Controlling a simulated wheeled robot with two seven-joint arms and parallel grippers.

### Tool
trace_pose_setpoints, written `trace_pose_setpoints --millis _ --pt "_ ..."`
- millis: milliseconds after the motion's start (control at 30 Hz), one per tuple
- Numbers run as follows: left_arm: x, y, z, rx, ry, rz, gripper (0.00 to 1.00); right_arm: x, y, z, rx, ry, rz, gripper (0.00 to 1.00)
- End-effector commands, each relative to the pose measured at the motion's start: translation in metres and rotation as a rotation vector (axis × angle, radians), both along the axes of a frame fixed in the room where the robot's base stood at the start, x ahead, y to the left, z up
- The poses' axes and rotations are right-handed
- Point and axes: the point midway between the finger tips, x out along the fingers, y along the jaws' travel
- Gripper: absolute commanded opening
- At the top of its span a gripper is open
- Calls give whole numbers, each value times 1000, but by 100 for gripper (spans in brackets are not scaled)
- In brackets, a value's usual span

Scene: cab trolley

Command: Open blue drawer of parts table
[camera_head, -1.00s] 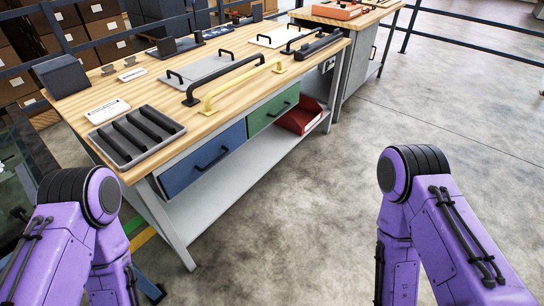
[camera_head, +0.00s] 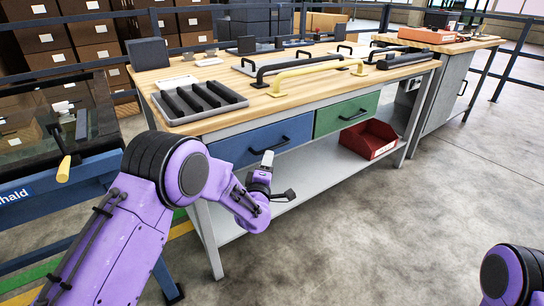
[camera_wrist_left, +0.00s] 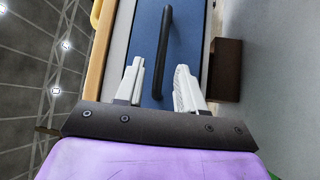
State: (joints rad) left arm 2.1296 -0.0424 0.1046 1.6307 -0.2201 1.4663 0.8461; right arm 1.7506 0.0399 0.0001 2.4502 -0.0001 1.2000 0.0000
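The blue drawer (camera_head: 235,146) sits under the left part of the parts table's wooden top and looks shut. Its black bar handle (camera_head: 284,145) is on its front. My left gripper (camera_head: 272,172) is in front of the drawer, just below and short of the handle in the head view. In the left wrist view my left gripper (camera_wrist_left: 160,68) is open and empty, and the handle (camera_wrist_left: 167,40) shows lengthwise between its two pale fingers. I cannot tell whether the fingertips reach past the handle. My right gripper is out of view.
A green drawer (camera_head: 345,113) is right of the blue one, with a red bin (camera_head: 369,139) on the lower shelf (camera_head: 310,172). A tray of black bars (camera_head: 200,101) and yellow handle (camera_head: 315,72) lie on top. A blue-framed table (camera_head: 60,208) stands left. Floor is clear at right.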

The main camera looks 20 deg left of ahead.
Motion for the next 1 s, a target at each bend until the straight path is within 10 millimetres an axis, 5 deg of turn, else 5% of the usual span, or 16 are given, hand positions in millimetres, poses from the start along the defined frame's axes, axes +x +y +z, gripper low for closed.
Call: trace_pose_setpoints --millis 300,667,700,800,1000 --pt "63 8 6 2 2 2 38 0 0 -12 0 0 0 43" --pt "74 9 9 1 6 2 38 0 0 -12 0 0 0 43" --pt "74 9 9 1 6 2 35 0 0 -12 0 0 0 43" --pt "74 9 9 2 5 2 2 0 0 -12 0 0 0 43" --pt "74 9 8 2 6 2 0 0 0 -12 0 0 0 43"
